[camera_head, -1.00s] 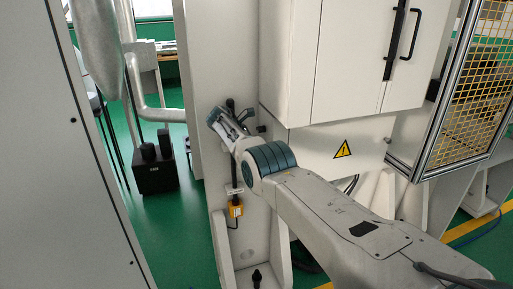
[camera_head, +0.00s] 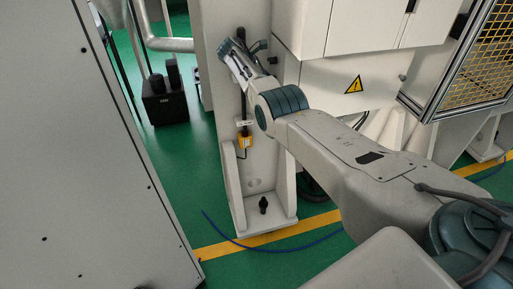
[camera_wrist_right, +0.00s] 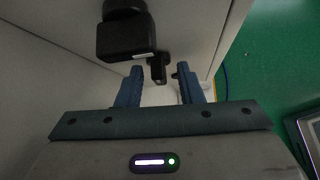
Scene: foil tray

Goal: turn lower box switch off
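My right gripper (camera_head: 236,60) is up against the pale machine post in the head view, beside dark fittings (camera_head: 259,46). In the right wrist view its two blue fingers (camera_wrist_right: 161,88) stand apart. A black box (camera_wrist_right: 126,38) is just beyond the left finger. A small black lever-like piece (camera_wrist_right: 157,68) shows in line with the gap between the fingertips; I cannot tell whether they touch it. A small yellow-orange box (camera_head: 245,141) is on the post below the gripper. I cannot tell which part is the lower box switch or its position. My left gripper is out of view.
A white cabinet (camera_head: 340,85) with a warning triangle (camera_head: 353,84) stands right of the post. A grey panel (camera_head: 90,170) fills the left. A blue cable (camera_head: 270,249) lies on the green floor near a yellow line. A mesh guard (camera_head: 488,65) is at the right.

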